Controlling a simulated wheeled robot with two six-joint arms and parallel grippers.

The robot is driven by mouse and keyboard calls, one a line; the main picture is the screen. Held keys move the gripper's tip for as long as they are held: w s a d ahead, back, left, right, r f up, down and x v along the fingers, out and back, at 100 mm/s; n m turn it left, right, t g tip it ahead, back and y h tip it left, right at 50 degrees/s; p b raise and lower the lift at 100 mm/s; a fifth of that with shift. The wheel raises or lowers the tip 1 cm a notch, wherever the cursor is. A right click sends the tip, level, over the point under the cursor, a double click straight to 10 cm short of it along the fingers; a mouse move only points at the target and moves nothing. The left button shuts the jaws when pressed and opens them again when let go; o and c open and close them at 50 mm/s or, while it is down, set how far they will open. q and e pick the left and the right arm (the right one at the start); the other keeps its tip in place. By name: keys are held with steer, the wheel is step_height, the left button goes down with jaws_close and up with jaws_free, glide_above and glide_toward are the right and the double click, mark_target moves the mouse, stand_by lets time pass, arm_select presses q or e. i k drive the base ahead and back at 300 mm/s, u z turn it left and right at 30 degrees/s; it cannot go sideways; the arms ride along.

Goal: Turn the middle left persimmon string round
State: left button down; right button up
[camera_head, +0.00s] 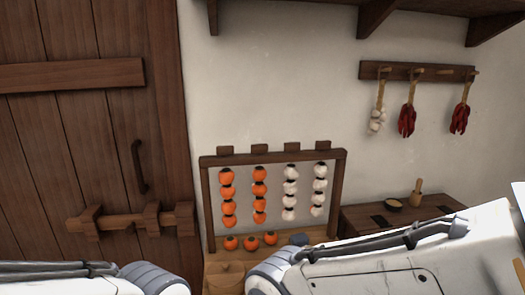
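A wooden frame (342,190) stands by the wall in the head view, with four strings hanging in it side by side. The middle left string (260,190) is a column of orange persimmons with dark caps. The far left string (227,192) is orange too. The middle right string (290,190) and far right string (320,185) have whitish fruit with dark parts. White links of my arms cross the bottom left and bottom right. Neither of my grippers shows, and nothing visible touches the strings.
A plank door (100,120) is left.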

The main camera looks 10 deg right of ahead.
mark_target(259, 189)
steer(key=u, duration=1)
steer(key=i, duration=0.85)
steer(key=z, duration=0.2)
